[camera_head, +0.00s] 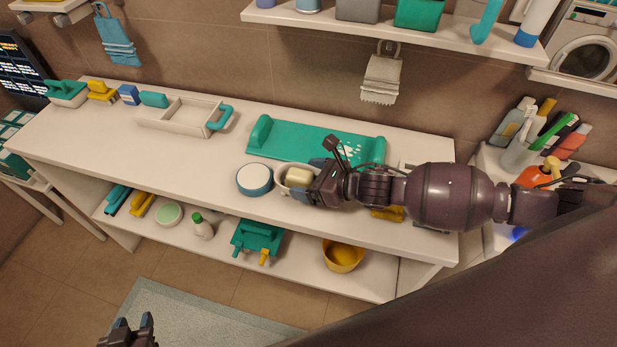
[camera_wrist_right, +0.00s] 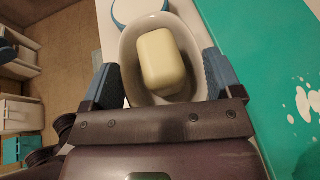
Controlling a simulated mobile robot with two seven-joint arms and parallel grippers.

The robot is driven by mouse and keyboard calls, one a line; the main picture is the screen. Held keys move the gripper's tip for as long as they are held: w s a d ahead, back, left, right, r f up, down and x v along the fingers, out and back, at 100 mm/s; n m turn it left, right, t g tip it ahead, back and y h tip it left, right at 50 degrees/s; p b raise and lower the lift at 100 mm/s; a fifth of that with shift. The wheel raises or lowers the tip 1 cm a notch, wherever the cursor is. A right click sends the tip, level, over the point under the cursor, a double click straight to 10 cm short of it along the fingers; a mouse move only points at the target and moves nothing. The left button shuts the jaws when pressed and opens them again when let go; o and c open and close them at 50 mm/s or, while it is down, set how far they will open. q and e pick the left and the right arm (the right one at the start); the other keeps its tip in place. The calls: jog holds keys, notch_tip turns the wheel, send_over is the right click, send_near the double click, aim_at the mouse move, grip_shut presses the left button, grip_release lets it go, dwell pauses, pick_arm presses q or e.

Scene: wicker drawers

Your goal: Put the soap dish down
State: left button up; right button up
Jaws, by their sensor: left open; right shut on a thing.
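The soap dish (camera_head: 283,189) is a pale oval bowl with a cream bar of soap (camera_head: 299,174) in it. My right gripper (camera_head: 310,190) is shut on the dish, at the front part of the counter. In the right wrist view the dish (camera_wrist_right: 130,42) sits between the two blue-padded fingers (camera_wrist_right: 163,85), with the soap (camera_wrist_right: 162,60) inside. I cannot tell whether the dish touches the counter top. My left gripper (camera_head: 130,328) is open and empty at the bottom left, over the floor mat, away from the counter.
A round blue-and-white container (camera_head: 254,179) stands just left of the dish. A teal tray (camera_head: 310,140) lies behind it. A white caddy (camera_head: 180,115) is further left. The white counter (camera_head: 180,165) is clear at its front left. A shelf below holds a yellow bowl (camera_head: 343,255).

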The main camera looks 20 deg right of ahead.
jog(key=o, duration=0.8)
jog(key=shift+f, duration=0.1)
jog(key=shift+o, duration=0.2)
jog(key=shift+s+d+r, duration=0.15)
jog(key=shift+r, duration=0.05)
jog(key=v, duration=1.1)
jog(key=shift+s+d+r, duration=0.15)
jog(key=shift+d+r, duration=0.05)
